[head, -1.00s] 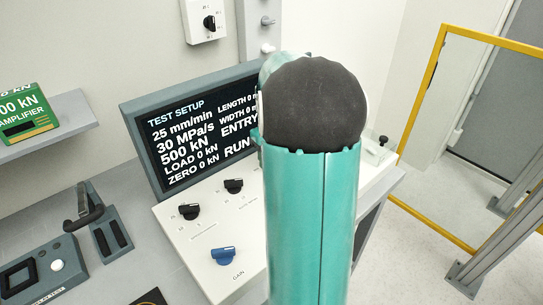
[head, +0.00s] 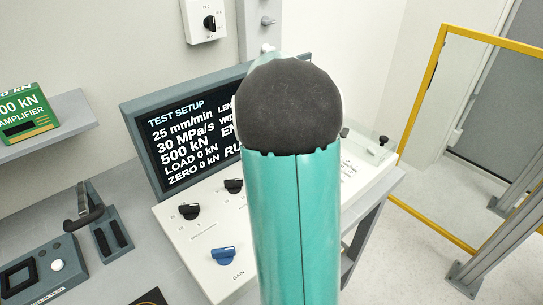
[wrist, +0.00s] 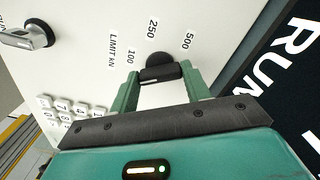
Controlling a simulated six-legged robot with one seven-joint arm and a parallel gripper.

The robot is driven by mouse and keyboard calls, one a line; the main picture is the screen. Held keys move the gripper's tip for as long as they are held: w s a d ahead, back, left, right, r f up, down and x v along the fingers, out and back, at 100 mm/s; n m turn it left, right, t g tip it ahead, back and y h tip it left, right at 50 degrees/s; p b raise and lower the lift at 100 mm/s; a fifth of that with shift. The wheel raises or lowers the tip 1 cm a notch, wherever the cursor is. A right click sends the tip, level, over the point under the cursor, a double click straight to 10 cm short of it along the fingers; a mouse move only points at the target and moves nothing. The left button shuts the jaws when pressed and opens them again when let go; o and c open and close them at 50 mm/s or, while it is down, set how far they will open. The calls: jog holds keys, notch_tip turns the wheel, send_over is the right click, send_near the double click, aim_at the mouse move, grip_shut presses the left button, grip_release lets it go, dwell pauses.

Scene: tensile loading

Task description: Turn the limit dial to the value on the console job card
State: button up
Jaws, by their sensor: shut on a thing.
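The limit dial (wrist: 158,61) is a black knob on the white console panel in the wrist view, with marks 100, 250 and 500 and the label LIMIT kN around it. My green-fingered gripper (wrist: 160,74) is shut on the dial's grip bar, one finger on each side. I cannot tell which mark the dial points at. In the head view my arm hides the dial and gripper. The console screen (head: 178,135) reads TEST SETUP, 25 mm/min, 30 MPa/s, 500 kN, LOAD 0 kN and ZERO 0 kN; its right part is hidden. I cannot make out a separate job card.
Two black knobs (head: 189,211) (head: 233,186) and a blue gain knob (head: 223,255) are on the console's left. A keypad (wrist: 72,112) and silver knob (wrist: 37,35) lie near the gripper. A yellow frame (head: 420,110) stands at right.

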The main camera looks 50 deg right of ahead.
jog(key=m, duration=0.6)
dwell(0.7)
jog(key=o, duration=1)
jog(key=shift+d+f, duration=0.1)
jog(key=shift+r, duration=0.2)
notch_tip(320, 180, up, 14)
jog(key=shift+f, duration=0.2)
